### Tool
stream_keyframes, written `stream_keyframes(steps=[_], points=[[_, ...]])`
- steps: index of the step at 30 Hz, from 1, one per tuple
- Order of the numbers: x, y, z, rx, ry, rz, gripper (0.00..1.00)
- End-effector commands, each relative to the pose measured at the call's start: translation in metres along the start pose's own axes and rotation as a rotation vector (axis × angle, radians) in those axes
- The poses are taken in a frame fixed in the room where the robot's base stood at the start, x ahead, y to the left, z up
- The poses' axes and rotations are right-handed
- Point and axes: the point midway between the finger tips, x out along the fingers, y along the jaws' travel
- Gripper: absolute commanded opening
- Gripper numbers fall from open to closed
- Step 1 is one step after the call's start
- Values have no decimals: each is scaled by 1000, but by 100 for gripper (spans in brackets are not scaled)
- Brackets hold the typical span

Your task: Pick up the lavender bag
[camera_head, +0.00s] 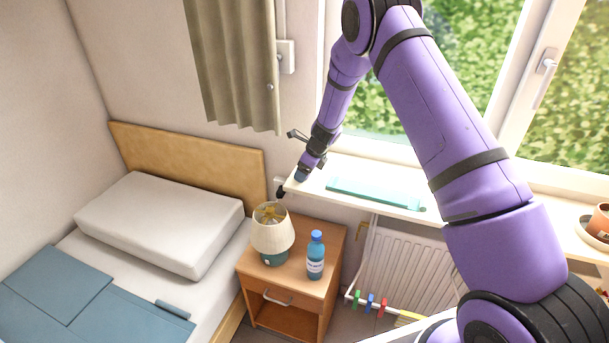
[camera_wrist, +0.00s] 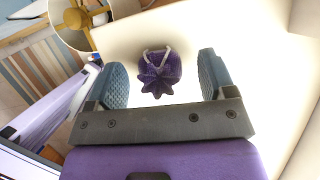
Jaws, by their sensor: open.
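The lavender bag (camera_wrist: 160,75) is a small dark purple pouch with a pale cord loop, seen in the wrist view against a white surface. It lies between and ahead of the two blue-grey finger pads of my gripper (camera_wrist: 163,68), with a visible gap on both sides. My gripper is open and holds nothing. In the head view my gripper (camera_head: 301,175) is at the left end of the white windowsill (camera_head: 310,185), above and behind the bedside table. I cannot clearly make out the bag in the head view.
A bedside table (camera_head: 325,258) holds a lamp (camera_head: 272,235) and a blue bottle (camera_head: 316,257), close below my gripper. A teal flat item (camera_head: 375,192) lies on the sill to the right. A curtain (camera_head: 235,60) hangs above left; a bed (camera_head: 160,225) stands left.

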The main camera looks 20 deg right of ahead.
Motion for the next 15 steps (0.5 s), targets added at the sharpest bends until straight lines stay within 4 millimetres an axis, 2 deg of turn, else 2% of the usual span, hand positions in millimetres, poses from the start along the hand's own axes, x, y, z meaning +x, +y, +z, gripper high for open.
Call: stream_keyframes(steps=[3, 8, 11, 15], points=[[8, 0, 0, -1, 0, 1, 77], [8, 0, 0, -1, 0, 0, 77], [8, 0, 0, -1, 0, 0, 58], [8, 0, 0, -1, 0, 0, 26]])
